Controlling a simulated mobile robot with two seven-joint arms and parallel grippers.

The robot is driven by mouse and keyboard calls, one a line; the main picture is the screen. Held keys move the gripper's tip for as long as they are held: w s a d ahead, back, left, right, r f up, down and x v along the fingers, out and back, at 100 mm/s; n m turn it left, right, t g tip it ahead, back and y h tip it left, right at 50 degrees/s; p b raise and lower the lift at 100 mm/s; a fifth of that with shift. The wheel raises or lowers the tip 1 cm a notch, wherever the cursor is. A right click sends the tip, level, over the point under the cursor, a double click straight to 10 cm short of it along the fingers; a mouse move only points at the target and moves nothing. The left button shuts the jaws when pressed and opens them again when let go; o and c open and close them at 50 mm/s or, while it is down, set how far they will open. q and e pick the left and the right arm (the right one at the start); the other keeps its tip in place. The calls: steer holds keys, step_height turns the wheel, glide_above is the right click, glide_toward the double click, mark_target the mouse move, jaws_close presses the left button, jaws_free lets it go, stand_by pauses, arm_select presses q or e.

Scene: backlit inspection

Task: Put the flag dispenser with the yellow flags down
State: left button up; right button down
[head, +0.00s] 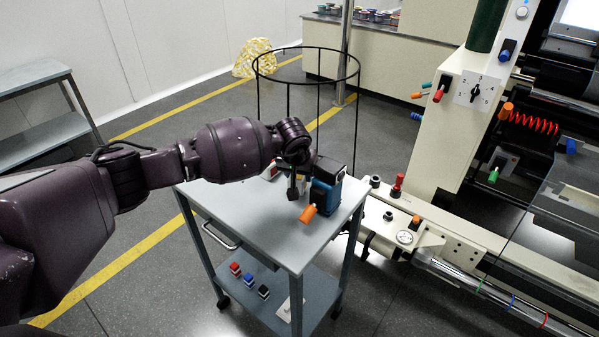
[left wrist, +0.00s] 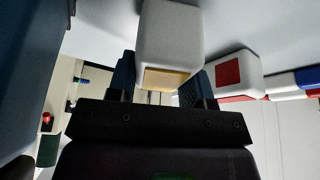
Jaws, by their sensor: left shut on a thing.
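My left gripper (head: 296,187) is over the top of the grey cart (head: 250,215), toward its far right part. In the left wrist view the gripper (left wrist: 163,92) is shut on a pale grey block-shaped flag dispenser with a yellow face (left wrist: 168,78), held between its two fingers. In the head view this dispenser is hidden behind the gripper and wrist. I cannot tell whether it touches the cart top. A white dispenser with a red face (left wrist: 228,72) is close beside it. My right gripper is not in view.
A blue device with an orange handle (head: 328,190) stands on the cart right beside my gripper. White, blue and red dispensers (left wrist: 308,80) line up farther right in the wrist view. Several small items (head: 248,279) lie on the lower shelf. The cart top's near left is clear.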

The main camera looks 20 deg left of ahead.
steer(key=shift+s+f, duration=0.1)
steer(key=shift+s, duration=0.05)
arm_select(q)
steer(key=o, duration=0.8)
steer(key=shift+o, duration=0.6)
steer(key=shift+r, duration=0.25)
steer(key=p+v, duration=0.1)
steer(key=v, duration=0.9)
steer(key=shift+s+r, duration=0.45)
steer(key=shift+r, duration=0.25)
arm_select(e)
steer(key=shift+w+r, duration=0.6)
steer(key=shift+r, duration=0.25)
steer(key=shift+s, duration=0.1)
